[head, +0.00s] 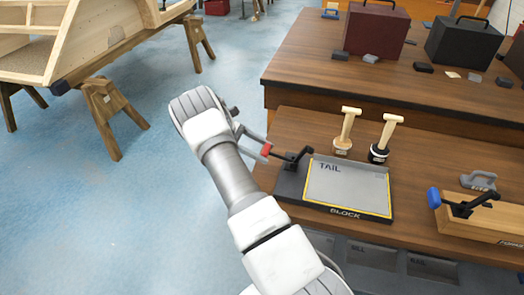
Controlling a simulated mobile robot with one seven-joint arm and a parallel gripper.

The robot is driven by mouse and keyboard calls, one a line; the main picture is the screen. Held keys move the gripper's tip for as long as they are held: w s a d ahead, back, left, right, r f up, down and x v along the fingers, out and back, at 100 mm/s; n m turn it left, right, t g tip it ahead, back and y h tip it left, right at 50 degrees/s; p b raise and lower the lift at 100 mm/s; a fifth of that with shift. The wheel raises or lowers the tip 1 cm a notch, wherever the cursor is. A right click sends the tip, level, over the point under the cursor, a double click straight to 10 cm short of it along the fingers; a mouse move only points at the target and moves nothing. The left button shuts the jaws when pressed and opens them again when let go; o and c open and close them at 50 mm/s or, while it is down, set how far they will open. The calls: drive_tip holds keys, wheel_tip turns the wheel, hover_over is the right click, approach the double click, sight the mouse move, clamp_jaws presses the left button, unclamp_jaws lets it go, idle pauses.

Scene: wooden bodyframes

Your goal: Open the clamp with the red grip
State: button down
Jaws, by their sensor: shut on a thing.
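The clamp with the red grip (266,150) is mounted at the left end of a black fixture labelled "BLOCK" (345,211). Its black arm (294,160) runs from the red grip rightward to the fixture's corner, raised over the base. My gripper (259,144) reaches in from the upper left and is shut on the red grip. My arm covers part of the space to the left of the fixture, and the fingertips are small and partly hidden. The fixture holds a grey plate marked "TAIL" (350,188) with a yellow edge.
Two wooden-handled tools (346,128) (386,135) stand behind the fixture. A clamp with a blue grip (434,197) sits on a wooden block at the right. A second bench (300,65) behind carries dark red and black cases. Blue floor is open at the left.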

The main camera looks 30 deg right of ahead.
idle(0.4)
unclamp_jaws()
drive_tip(key=v, duration=0.7)
drive_tip(key=shift+w+a+b, duration=0.15)
drive_tip(key=shift+w+b, duration=0.05)
drive_tip(key=shift+b, duration=0.25)
